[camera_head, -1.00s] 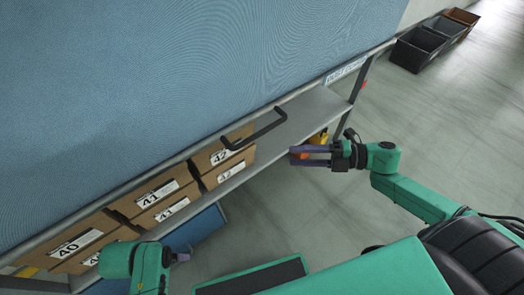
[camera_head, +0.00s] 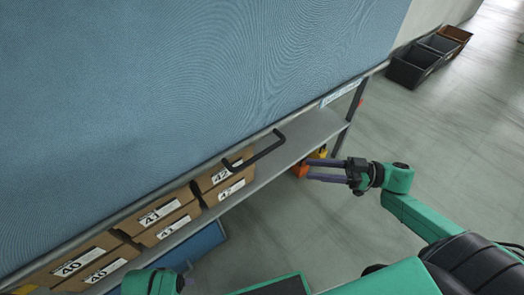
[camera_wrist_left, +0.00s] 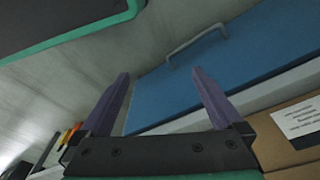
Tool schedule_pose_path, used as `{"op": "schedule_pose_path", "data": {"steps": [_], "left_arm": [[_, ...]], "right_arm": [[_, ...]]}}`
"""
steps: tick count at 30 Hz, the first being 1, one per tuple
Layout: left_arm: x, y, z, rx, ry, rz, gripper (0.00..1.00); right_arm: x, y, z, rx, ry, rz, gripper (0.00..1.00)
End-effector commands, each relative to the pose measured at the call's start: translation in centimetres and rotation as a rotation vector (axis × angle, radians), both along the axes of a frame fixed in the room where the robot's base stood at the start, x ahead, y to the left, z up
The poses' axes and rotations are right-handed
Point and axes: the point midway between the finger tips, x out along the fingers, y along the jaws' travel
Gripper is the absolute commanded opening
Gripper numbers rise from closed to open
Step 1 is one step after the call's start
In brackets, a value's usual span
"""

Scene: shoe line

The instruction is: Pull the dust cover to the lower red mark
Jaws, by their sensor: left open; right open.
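The dust cover (camera_head: 200,90) is a large blue sheet over the upper rack. A dark bar handle (camera_head: 256,153) sticks out at its lower edge. A small red mark (camera_head: 361,101) shows on the rack's right post; I cannot make out a second one. My right gripper (camera_head: 308,170) is open and empty, right of and below the handle, apart from it. My left gripper (camera_wrist_left: 160,75) is open and empty in the left wrist view. In the head view its wrist shows at the bottom left, fingers barely visible. Beyond it is a blue panel (camera_wrist_left: 165,92) with a grey handle (camera_wrist_left: 195,42).
Cartons labelled 40, 41 and 42 (camera_head: 160,222) stand on the shelf (camera_head: 300,135) under the cover. An orange and a yellow object (camera_head: 301,171) are by my right fingers. Bins (camera_head: 416,65) stand at the back right. The floor at right is clear.

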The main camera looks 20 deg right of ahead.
Motion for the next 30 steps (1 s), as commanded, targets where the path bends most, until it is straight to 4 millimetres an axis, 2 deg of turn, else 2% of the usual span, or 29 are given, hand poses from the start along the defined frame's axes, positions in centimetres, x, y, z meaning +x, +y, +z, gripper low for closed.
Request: {"op": "schedule_pose_path", "data": {"steps": [3,6,10,14,17,27,30], "left_arm": [[-0.5,0.4,-1.1,0.008,0.006,0.004,1.00],[-1.0,0.6,-2.1,0.012,0.007,0.006,1.00],[-1.2,0.8,-2.9,0.015,0.008,0.008,1.00],[-1.3,0.9,-3.1,0.016,0.008,0.008,1.00],[-1.2,0.8,-3.0,0.014,0.006,0.008,1.00],[-0.5,0.4,-1.7,0.007,0.002,0.004,1.00],[-0.4,0.3,-1.2,0.005,0.001,0.003,1.00]], "right_arm": [[0.0,0.0,1.4,0.252,0.458,0.017,0.47],[0.0,0.1,2.1,0.434,0.803,0.050,0.47],[0.0,0.1,2.5,0.568,1.067,0.085,0.47],[0.2,0.6,2.6,0.597,1.131,0.096,0.47],[0.8,2.0,2.8,0.597,1.129,0.098,0.47],[4.2,10.2,4.0,0.597,1.124,0.097,0.47],[5.0,12.0,4.2,0.595,1.125,0.096,0.47]]}}
